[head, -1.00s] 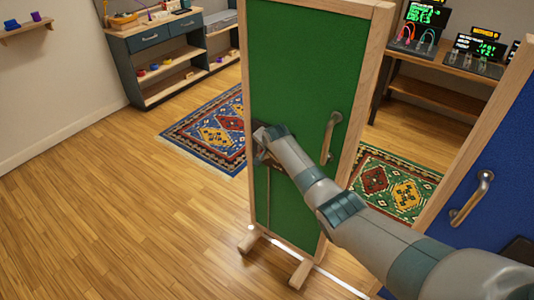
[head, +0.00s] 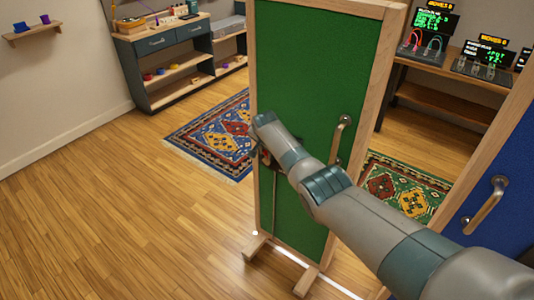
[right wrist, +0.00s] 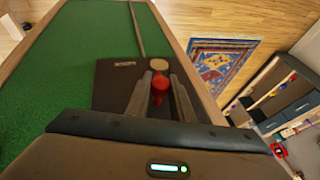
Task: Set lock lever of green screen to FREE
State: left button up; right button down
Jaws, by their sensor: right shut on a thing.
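The green screen (head: 310,100) stands upright in a wooden frame in front of me. My right arm reaches across it, and my right gripper (head: 264,158) is at its left edge, mostly hidden by my own wrist in the head view. In the right wrist view the gripper (right wrist: 160,98) is shut on the red-ended lock lever (right wrist: 160,82). The lever sits at a dark plate (right wrist: 112,82) on the screen, with a round tan part (right wrist: 158,64) just beyond the red end. The plate's small label (right wrist: 125,64) is too small to read. My left gripper is not in view.
A metal handle (head: 341,140) is on the green screen's right side. A blue screen (head: 515,165) with its own handle stands close at the right. Patterned rugs lie behind the green screen. The wooden floor at left (head: 120,220) is clear.

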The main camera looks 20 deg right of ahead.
jog(key=c, duration=1.5)
grip_release()
jog(key=shift+c, duration=0.2)
jog(key=shift+r, duration=0.1)
jog(key=shift+p+v, duration=0.55)
jog(key=shift+v, duration=0.75)
jog(key=b+v, duration=0.1)
jog(key=v, duration=1.3)
jog(key=shift+r+b, duration=0.25)
jog(key=shift+b, duration=0.15)
jog(key=shift+s+a+f, duration=0.1)
jog(key=shift+a, duration=0.05)
